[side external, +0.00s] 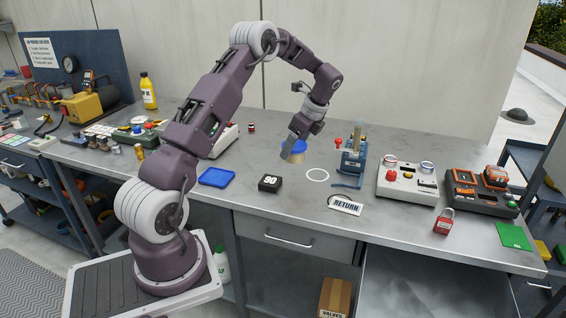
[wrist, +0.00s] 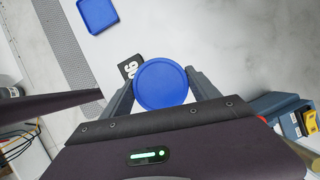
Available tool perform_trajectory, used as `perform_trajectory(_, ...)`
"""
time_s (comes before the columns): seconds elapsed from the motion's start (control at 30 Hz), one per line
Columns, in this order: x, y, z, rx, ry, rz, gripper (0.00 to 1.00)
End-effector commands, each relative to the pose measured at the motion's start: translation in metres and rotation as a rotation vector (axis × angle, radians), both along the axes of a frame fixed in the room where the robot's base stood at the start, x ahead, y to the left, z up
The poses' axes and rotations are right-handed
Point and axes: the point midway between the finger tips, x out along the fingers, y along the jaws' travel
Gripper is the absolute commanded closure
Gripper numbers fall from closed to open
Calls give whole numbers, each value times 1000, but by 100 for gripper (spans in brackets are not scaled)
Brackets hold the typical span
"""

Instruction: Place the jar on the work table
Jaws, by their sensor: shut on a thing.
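The jar has a round blue lid (wrist: 161,84) and a tan body (side external: 297,157) in the side view. My gripper (side external: 292,150) is shut on the jar, with a finger on each side of the lid in the wrist view (wrist: 163,88). The jar is upright or nearly so, at or just above the grey work table (side external: 260,215); I cannot tell whether its base touches. My fingers hide part of the jar in the side view.
A black block marked 90 (side external: 270,184) and a blue tray (side external: 217,177) lie left of the jar. A RETURN tag (side external: 345,205) lies near the front edge.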

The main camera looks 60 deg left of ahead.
Motion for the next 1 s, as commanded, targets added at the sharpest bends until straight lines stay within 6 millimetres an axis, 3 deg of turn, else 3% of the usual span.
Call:
perform_trajectory(0.03, -6, 25, 5, 1, -3, -67, 81)
perform_trajectory(0.1, -12, 53, 10, -1, -3, -171, 81)
perform_trajectory(0.27, -21, 87, 17, -3, 0, -307, 81)
perform_trajectory(0.5, -22, 91, -32, -7, 3, -334, 81)
perform_trajectory(0.8, -22, 91, -78, -7, 3, -333, 81)
perform_trajectory(1.0, -22, 91, -81, -5, 1, -332, 81)
